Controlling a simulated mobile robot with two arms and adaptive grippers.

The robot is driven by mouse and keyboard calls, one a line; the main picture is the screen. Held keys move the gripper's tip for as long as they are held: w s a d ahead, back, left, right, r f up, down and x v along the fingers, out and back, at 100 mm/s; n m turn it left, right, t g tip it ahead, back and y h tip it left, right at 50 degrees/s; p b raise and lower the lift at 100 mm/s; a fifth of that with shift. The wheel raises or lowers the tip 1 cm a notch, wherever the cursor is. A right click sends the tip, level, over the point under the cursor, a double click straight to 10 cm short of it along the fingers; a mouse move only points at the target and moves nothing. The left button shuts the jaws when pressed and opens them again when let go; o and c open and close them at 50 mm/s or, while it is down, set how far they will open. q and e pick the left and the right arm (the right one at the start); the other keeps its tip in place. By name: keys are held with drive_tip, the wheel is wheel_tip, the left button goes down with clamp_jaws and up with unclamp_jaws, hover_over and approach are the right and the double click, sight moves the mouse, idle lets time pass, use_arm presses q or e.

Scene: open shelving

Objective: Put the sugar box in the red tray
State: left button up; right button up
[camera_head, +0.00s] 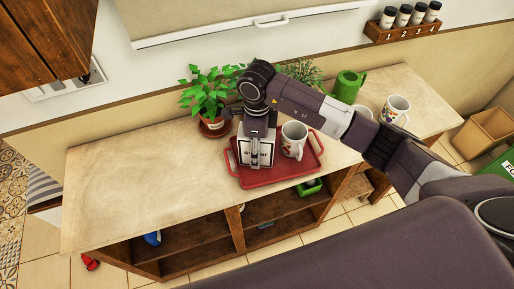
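The sugar box (257,157) is pale with dark lettering and stands upright at the left part of the red tray (285,174). Whether its base touches the tray is hard to see. My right gripper (258,135) comes down from above at the top of the box. Its fingertips are small and partly hidden against the box, so I cannot tell whether they grip it. My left gripper is not in view.
A patterned mug (293,139) stands in the tray, right of the box. A potted plant (212,120) is behind to the left. A green watering can (348,86) and another mug (396,109) are at the right. The left countertop (130,185) is clear.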

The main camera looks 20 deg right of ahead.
wheel_tip(320, 180, up, 11)
drive_tip(key=b, duration=0.3)
drive_tip(key=shift+f+b, duration=0.1)
drive_tip(key=shift+b, duration=0.3)
drive_tip(key=shift+r, duration=0.6)
